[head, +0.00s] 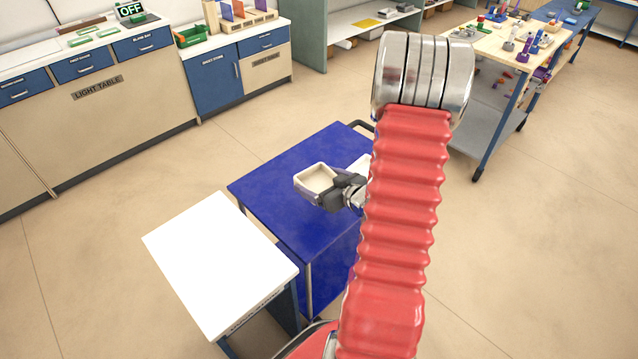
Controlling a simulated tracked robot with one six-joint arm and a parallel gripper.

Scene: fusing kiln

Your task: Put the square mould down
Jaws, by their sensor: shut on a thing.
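The square mould (317,179) is a pale, shallow square dish with a hollow top. It shows in the head view over the blue cart top (275,187). My gripper (336,188) is shut on the near right side of the mould. I cannot tell whether the mould touches the cart top or hangs a little above it. My red ribbed arm hides the right part of the cart and part of my wrist.
A white-topped stand (215,262) is against the cart's near left side. A second pale object (360,167) lies on the cart, partly hidden behind my arm. Blue-fronted cabinets (212,79) stand at the back left. A cluttered wooden worktable (500,45) is at the back right.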

